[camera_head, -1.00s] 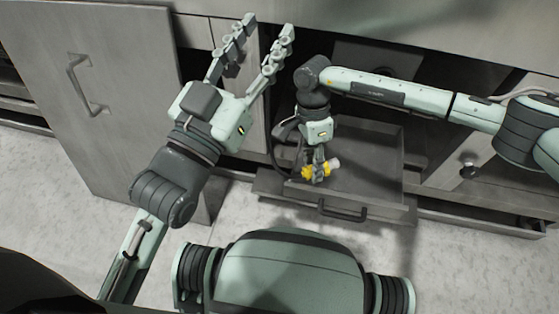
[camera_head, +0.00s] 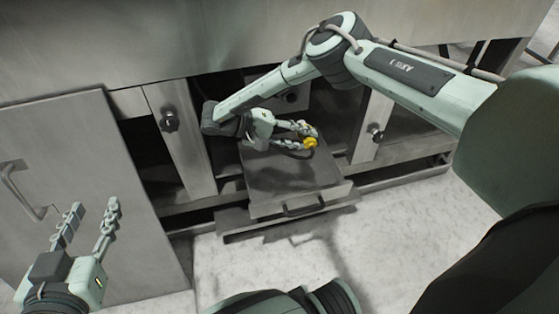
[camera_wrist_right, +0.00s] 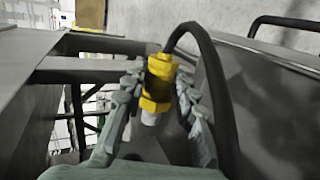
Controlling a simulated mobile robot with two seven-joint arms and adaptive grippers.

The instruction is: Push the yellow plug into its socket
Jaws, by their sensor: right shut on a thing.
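The yellow plug (camera_head: 310,142) is between the fingertips of my right gripper (camera_head: 307,137), above the pulled-out drawer. In the right wrist view the yellow plug (camera_wrist_right: 158,84) sits between the two fingers of my right gripper (camera_wrist_right: 152,92). Its pale end points down in that picture, and a black cable (camera_wrist_right: 215,75) runs from its other end. My right gripper is shut on the plug. My left gripper (camera_head: 92,218) is open and empty in front of the grey door at the left. I cannot make out the socket for certain.
The grey drawer (camera_head: 330,195) with a dark handle stands open below the right gripper. Round knobs sit on the posts left (camera_head: 169,122) and right (camera_head: 376,134) of the opening. A grey door (camera_head: 75,150) with a bar handle stands at the left. Pale floor (camera_head: 400,225) is clear in front.

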